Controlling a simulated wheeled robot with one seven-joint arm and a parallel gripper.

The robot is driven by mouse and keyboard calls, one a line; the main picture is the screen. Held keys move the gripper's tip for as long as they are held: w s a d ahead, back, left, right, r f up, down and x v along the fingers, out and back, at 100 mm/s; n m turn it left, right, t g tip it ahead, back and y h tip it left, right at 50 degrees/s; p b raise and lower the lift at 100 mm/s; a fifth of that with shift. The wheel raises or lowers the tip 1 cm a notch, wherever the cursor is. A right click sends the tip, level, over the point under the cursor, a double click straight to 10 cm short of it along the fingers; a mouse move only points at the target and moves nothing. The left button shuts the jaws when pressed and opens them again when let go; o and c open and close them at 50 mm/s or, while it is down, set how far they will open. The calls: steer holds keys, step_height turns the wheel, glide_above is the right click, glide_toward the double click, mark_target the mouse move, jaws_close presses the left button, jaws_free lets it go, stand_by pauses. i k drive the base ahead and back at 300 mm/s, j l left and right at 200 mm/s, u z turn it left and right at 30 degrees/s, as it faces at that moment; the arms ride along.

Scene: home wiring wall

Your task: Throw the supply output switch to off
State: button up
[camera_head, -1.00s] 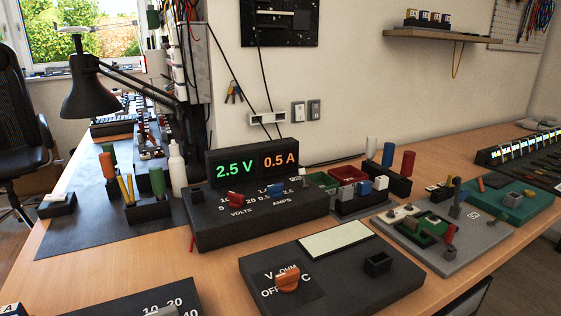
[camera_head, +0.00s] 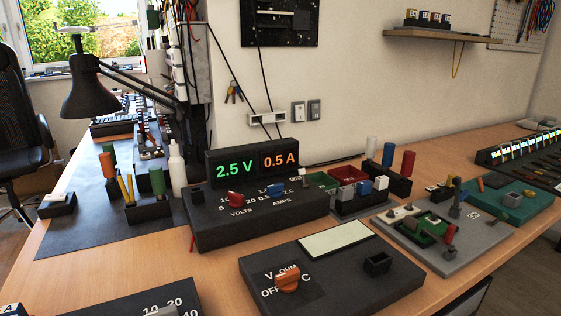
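The power supply (camera_head: 225,231) is a black box on the wooden table, left of centre. Its display (camera_head: 253,163) reads 2.5 V in green and 0.5 A in orange. A red knob (camera_head: 235,199) sits above the word VOLTS and a blue knob (camera_head: 274,190) above AMPS. A small pale toggle lever (camera_head: 303,174), seemingly the output switch, stands at the right end of the top panel with a tiny label beside it. The label is too small to read, and I cannot tell which way the lever is set. My gripper is not in view.
A black meter (camera_head: 330,275) with an orange dial (camera_head: 287,279) stands in front. Parts trays and colored cylinders crowd the supply's right side. A white bottle (camera_head: 177,168) and a desk lamp (camera_head: 90,92) stand to the left. Bare wood shows between supply and meter.

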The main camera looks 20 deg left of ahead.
mark_target(302, 171)
steer(key=u, duration=1.4)
